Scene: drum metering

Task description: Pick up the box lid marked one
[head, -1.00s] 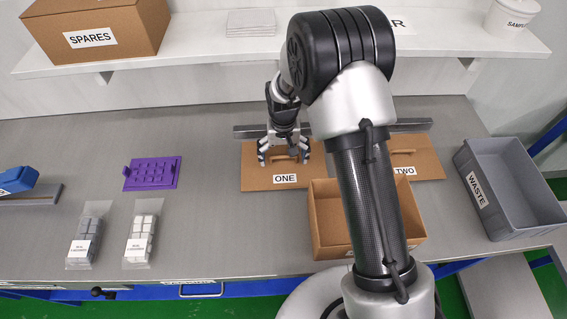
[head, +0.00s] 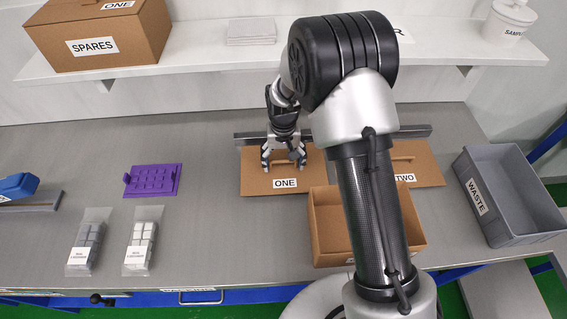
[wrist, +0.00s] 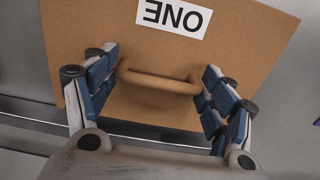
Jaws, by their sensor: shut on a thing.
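The box lid marked ONE (head: 256,180) is a flat brown panel with a white label, lying on the grey bench against a dark rail. Its bar handle (wrist: 160,80) shows in the wrist view, with the ONE label (wrist: 172,17) upside down there. My gripper (head: 284,162) is over the lid, its two fingers at the opposite ends of the handle, shut on it. It also shows in the wrist view (wrist: 160,88). No gap shows between lid and bench. The lid marked TWO (head: 432,170) lies to the right, partly hidden by my arm.
An open brown box (head: 330,255) stands in front of the lids, partly behind my arm. A grey WASTE bin (head: 510,205) is at right. A purple tray (head: 152,180) and two bagged block sets (head: 90,240) lie left. A shelf (head: 200,58) with a SPARES box (head: 120,40) is behind.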

